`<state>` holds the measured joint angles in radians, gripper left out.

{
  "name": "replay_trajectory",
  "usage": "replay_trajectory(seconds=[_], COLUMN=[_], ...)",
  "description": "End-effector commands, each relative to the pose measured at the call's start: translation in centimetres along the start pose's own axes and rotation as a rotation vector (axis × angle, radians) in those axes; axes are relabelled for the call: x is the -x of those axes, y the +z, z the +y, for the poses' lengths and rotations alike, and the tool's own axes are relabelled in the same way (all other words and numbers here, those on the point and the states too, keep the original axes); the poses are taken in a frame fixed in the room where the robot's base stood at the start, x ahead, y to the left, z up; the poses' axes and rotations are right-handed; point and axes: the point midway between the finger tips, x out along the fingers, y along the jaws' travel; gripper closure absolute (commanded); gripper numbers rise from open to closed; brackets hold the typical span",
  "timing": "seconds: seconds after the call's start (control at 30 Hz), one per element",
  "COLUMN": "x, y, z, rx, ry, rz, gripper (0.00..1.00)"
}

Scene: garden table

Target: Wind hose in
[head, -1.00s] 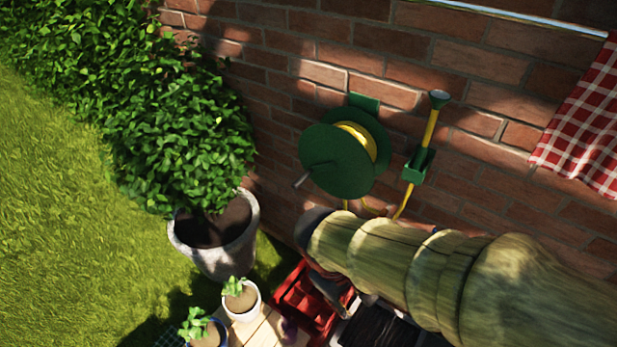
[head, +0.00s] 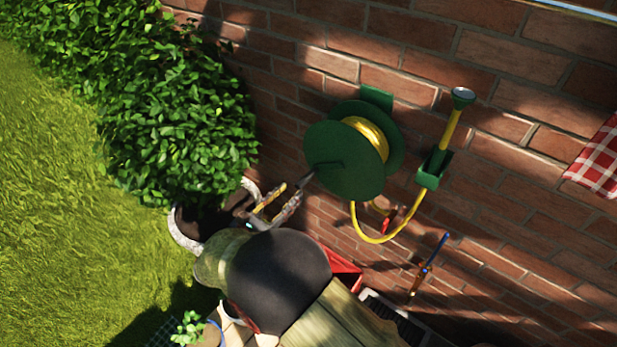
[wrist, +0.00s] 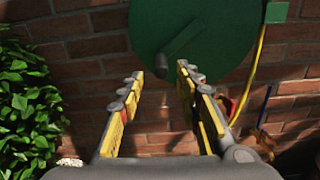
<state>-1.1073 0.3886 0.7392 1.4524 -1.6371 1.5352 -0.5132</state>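The green hose reel (head: 340,165) is mounted on the brick wall, with yellow hose (head: 367,137) wound on it. A loop of hose (head: 378,238) hangs below and runs up to the nozzle (head: 462,97) in its green holder (head: 434,170). The reel's crank (head: 322,165) sticks out from the disc's front; its dark handle (wrist: 162,68) shows in the wrist view. My gripper (head: 291,190) is open and empty. Its fingertips are just short of the handle, which lies roughly between them in the wrist view. I cannot tell if they touch.
A bush in a stone pot (head: 184,232) stands left of my gripper. A red crate (head: 343,268) and a small potted plant (head: 188,330) are below, partly hidden by my arm. A blue-handled tool (head: 430,265) is by the wall. A checked cloth (head: 600,160) hangs at right.

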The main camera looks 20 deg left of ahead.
Motion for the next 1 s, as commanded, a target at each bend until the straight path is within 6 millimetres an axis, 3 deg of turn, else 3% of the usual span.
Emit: replay_trajectory(seconds=[0.5,0.7,1.0], x=[-6.7,-7.8,-7.8], y=[-0.3,-0.1,-0.1], z=[-0.2,-0.2,-0.2], rx=[0.005,0.006,0.006], ry=[-0.006,-0.005,-0.004], rz=[0.004,0.005,0.005], gripper=[0.66,0.66,0.69])
